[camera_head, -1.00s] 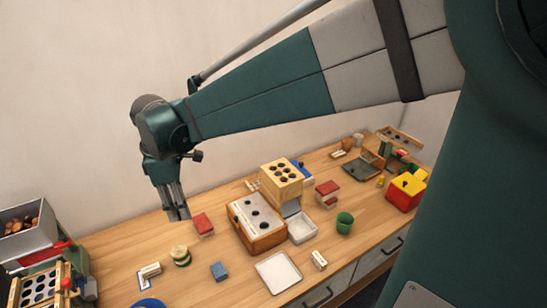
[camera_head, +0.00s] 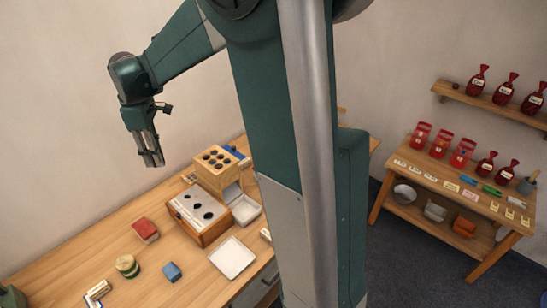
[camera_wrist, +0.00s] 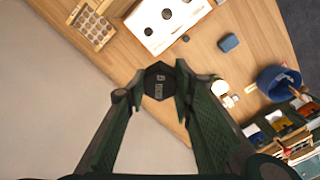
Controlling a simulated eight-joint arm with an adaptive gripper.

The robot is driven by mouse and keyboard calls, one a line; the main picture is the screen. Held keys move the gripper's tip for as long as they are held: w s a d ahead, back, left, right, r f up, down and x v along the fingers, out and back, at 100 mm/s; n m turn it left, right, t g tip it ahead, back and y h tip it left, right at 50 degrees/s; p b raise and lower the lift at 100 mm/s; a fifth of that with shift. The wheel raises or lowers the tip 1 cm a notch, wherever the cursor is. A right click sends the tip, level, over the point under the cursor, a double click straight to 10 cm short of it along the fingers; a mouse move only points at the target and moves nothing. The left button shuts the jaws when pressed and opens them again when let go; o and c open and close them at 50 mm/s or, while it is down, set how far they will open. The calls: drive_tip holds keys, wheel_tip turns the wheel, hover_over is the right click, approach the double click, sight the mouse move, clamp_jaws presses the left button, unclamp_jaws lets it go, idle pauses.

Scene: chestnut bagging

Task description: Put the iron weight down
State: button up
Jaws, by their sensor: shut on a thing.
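The iron weight (camera_wrist: 159,82) is a dark hexagonal piece with a pale marking, seen in the wrist view between my fingertips. My gripper (camera_wrist: 156,92) is shut on it. In the head view my gripper (camera_head: 152,160) points down, raised above the table, left of the wooden box with a pale top (camera_head: 198,212). The weight is not clear there between the fingers. The box's top has several dark round spots; I cannot tell whether they are holes or weights. It also shows in the wrist view (camera_wrist: 190,18).
A wooden block with holes (camera_head: 218,168), white tray (camera_head: 232,258), red block (camera_head: 145,230), green round stack (camera_head: 127,266) and blue block (camera_head: 172,271) stand on the table (camera_head: 100,262). Bare wood lies between them. A shelf table (camera_head: 465,198) with red bags stands at right.

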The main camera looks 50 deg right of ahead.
drive_tip(key=w+d+m, duration=0.2)
drive_tip(key=d+m, duration=0.1)
drive_tip(key=d, duration=1.1)
drive_tip(key=w+d+m, duration=0.2)
drive_tip(key=d, duration=1.3)
drive_tip(key=s+d+f+m, duration=0.1)
drive_tip(key=s+d, duration=0.1)
drive_tip(key=d, duration=0.7)
drive_tip(key=s+d+f+m+p, duration=0.1)
drive_tip(key=s+d+m, duration=0.15)
drive_tip(key=d, duration=0.65)
drive_tip(key=s+d+f+m, duration=0.1)
drive_tip(key=s+d, duration=0.2)
drive_tip(key=d, duration=0.6)
wheel_tip(320, 180, down, 18)
drive_tip(key=shift+w+d+r, duration=0.15)
drive_tip(key=shift+w+r, duration=0.05)
drive_tip(key=shift+f+b, duration=0.35)
drive_tip(key=shift+f, duration=2.8)
drive_tip(key=shift+f+b, duration=0.35)
drive_tip(key=shift+f, duration=1.5)
